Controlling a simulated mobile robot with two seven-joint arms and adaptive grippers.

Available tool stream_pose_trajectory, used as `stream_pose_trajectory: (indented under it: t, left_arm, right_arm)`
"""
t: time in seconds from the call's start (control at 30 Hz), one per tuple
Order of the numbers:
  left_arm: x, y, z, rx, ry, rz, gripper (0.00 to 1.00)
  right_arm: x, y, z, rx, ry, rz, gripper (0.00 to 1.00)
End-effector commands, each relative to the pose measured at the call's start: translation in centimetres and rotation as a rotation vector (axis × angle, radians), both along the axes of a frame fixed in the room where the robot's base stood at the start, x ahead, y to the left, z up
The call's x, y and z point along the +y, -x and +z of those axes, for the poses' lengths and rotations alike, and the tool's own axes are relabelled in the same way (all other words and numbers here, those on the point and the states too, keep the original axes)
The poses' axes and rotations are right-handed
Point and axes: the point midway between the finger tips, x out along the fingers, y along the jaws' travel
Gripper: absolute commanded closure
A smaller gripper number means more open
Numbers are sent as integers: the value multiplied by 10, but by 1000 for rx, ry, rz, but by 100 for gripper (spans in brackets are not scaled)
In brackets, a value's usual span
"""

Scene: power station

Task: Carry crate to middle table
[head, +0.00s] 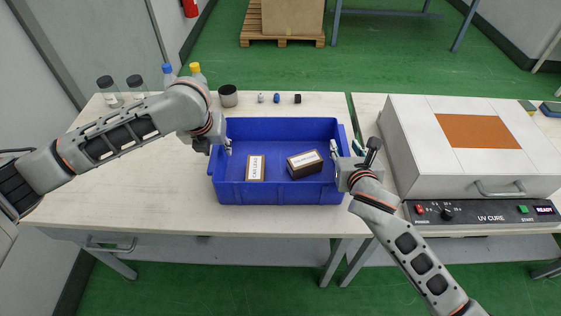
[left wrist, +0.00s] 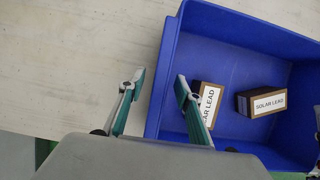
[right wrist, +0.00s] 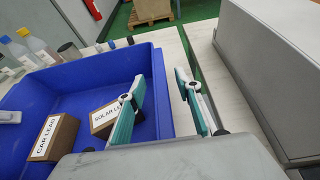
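The blue crate (head: 280,192) stands on the pale table (head: 150,190). It holds two small brown boxes, one labelled CAR LEAD (head: 255,167) and one labelled SOLAR LEAD (head: 305,164). My left gripper (head: 226,147) is at the crate's left wall; in the left wrist view its open fingers (left wrist: 160,80) are on either side of that wall (left wrist: 166,65). My right gripper (head: 337,150) is at the right wall; in the right wrist view its open fingers (right wrist: 160,78) are on either side of that wall (right wrist: 161,95). Neither gripper visibly clamps the wall.
A UV cure unit (head: 470,150) stands close right of the crate on the adjoining table. Several bottles (head: 135,85) stand behind my left arm. A dark cup (head: 228,96) and small items (head: 277,98) sit behind the crate. A pallet (head: 282,40) lies on the green floor beyond.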

Motion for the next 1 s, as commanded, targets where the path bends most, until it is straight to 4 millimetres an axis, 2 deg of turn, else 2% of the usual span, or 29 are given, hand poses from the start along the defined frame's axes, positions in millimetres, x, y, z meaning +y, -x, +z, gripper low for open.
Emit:
stream_pose_trajectory:
  t: [0.37, 0.4, 0.5, 0.53, 1.0]
  left_arm:
    - [0, -3, -6, -1, 1, 0, 66]
    - [0, -3, -6, -1, 0, 0, 69]
    - [0, -3, -6, -1, 0, 0, 95]
    - [0, -3, -6, -1, 0, 0, 100]
    - [0, -3, -2, -4, -1, -1, 100]
  right_arm:
    - [0, -6, -2, 0, 0, 0, 66]
    - [0, -6, -2, 0, 0, 0, 69]
    - [0, -6, -2, 0, 0, 0, 95]
    - [0, -6, -2, 0, 0, 0, 100]
    - [0, -6, 2, -3, 0, 1, 100]
